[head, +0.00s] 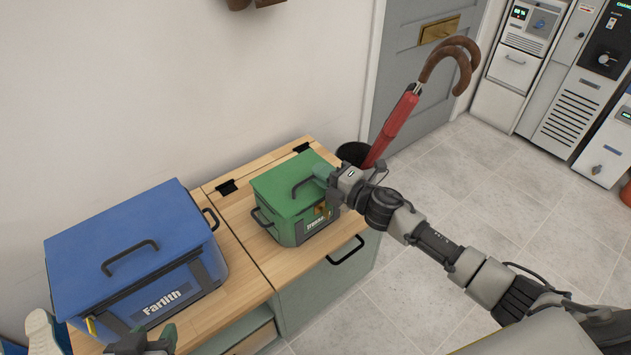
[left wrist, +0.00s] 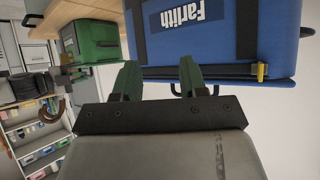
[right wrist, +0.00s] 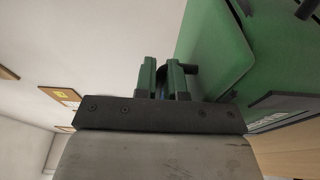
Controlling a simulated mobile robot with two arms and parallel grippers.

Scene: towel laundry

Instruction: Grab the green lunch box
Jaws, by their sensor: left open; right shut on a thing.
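The green lunch box (head: 286,186) stands upright on the wooden cabinet top, with a dark handle on its lid and another on its left side. In the right wrist view the green box (right wrist: 225,55) lies close beside the fingers (right wrist: 163,78). My left gripper (head: 150,340) is open and empty in front of the blue box; its fingers (left wrist: 160,80) point toward that box's front in the left wrist view.
The large blue box (head: 90,232) marked Farlith stands left of the green one on the wooden cabinet top (head: 238,270). A red umbrella (head: 392,125) with a curved brown handle leans in a dark bin (head: 352,153) behind my right gripper.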

